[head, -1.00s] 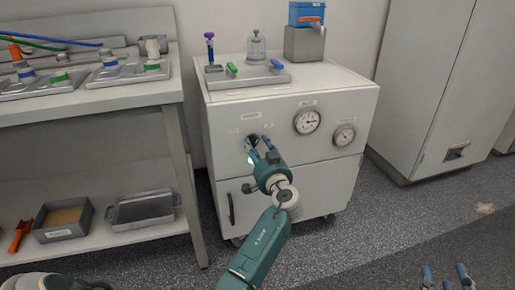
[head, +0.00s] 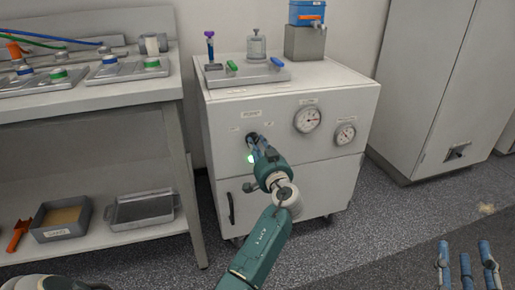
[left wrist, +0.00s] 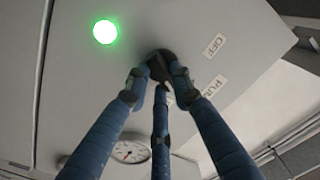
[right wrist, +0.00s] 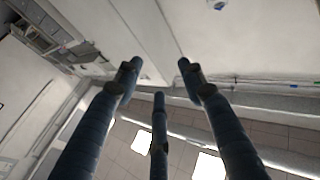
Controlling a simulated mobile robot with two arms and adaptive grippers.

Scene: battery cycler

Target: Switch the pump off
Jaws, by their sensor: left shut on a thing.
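The pump's switch is a dark round knob (left wrist: 161,66) on the front of the white cabinet (head: 285,100). In the left wrist view an OFF label (left wrist: 214,46) and a partly hidden pump label (left wrist: 212,88) are beside it. A green lamp (left wrist: 105,32) next to it is lit; it also glows in the head view (head: 251,158). My left gripper (head: 256,144) is at the cabinet front with its fingers closed around the knob, mostly hiding it in the head view. Which way the knob points is unclear. My right gripper (head: 467,264) is open and empty at the lower right.
Two gauges (head: 307,119) sit right of the knob. A bench (head: 90,108) stands left, a tall cabinet (head: 425,90) right. The floor between is clear.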

